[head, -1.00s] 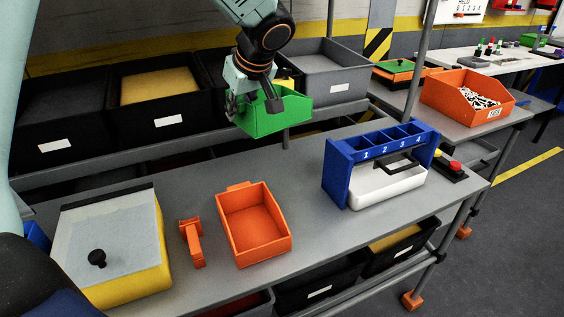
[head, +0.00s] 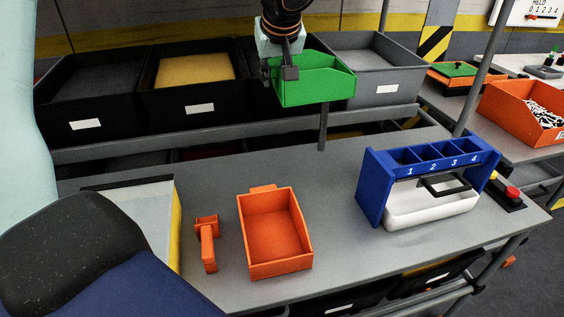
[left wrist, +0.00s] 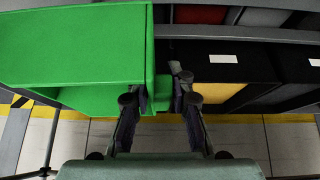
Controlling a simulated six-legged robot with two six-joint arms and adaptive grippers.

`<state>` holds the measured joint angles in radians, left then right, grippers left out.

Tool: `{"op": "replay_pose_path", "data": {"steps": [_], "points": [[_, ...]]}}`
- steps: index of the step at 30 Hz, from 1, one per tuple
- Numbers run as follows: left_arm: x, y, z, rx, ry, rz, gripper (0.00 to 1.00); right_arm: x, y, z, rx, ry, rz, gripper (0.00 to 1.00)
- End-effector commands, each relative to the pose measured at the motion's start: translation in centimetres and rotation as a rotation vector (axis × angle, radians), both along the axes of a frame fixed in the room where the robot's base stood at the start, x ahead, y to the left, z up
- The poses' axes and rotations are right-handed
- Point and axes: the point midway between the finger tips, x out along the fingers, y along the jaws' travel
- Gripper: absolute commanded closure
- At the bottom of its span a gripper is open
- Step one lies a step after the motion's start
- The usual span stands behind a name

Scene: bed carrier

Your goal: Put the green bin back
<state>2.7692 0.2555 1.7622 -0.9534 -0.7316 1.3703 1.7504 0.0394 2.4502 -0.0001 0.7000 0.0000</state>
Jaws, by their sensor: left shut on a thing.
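The green bin (head: 316,84) hangs in the air in front of the back shelf, roughly level and open side up. It looks empty. My left gripper (head: 287,72) is shut on the bin's left edge in the head view. In the left wrist view, the green bin (left wrist: 80,50) fills the upper left, and the fingers of my left gripper (left wrist: 162,95) close on a small green part at its side. My right gripper is not in view.
Black bins (head: 103,108) and a grey bin (head: 375,70) stand on the back shelf; the green bin hides part of them. On the grey table (head: 335,225) are an orange bin (head: 274,232), an orange scoop-like tool (head: 207,243) and a blue numbered rack (head: 372,186).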

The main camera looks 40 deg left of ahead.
Motion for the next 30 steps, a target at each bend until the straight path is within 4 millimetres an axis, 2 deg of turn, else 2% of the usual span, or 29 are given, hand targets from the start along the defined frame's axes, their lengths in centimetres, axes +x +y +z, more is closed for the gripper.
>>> {"op": "replay_pose_path", "data": {"steps": [1,18,21,30], "points": [[-0.3,0.0,-2.1,0.001,0.019,-0.001,1.0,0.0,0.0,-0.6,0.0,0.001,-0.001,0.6],[0.3,0.0,-14.8,0.0,0.012,0.0,1.0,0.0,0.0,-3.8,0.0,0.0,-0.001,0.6],[0.4,0.0,-16.5,0.0,0.011,0.002,1.0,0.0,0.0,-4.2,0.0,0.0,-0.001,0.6],[0.4,0.1,-19.4,0.0,0.01,0.001,1.0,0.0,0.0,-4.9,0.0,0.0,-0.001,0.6]]}}
